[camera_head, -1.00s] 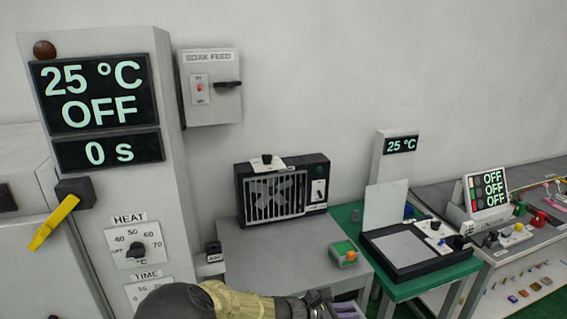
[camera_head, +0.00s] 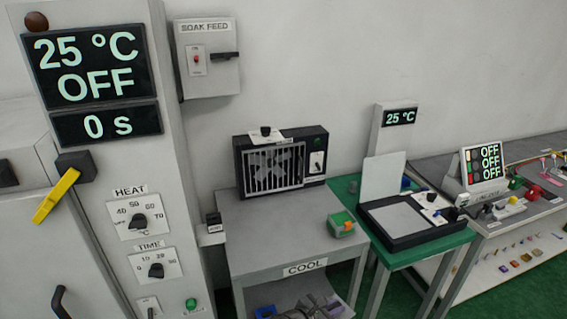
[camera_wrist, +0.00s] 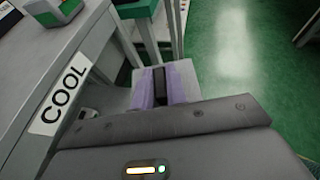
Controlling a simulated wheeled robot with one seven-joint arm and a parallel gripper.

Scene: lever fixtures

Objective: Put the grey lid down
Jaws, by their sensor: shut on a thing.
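A pale grey panel (camera_head: 383,179) stands upright, like a raised lid, at the back of a flat black box (camera_head: 410,235) on the green table. My gripper (camera_head: 318,308) is at the bottom edge of the head view, low by the COOL bench and well away from that box. In the wrist view my gripper (camera_wrist: 159,88) is shut on a pale grey and lilac thing (camera_wrist: 181,82). A dark finger covers its middle, and I cannot tell its full shape or whether it is a lid.
The grey COOL bench (camera_head: 245,245) carries a fan unit (camera_head: 279,177) and a small green and orange block (camera_head: 342,225). A blue thing (camera_head: 266,311) lies low under it. A tall control cabinet (camera_head: 185,175) stands at the left. Green floor (camera_wrist: 235,60) is clear to the right.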

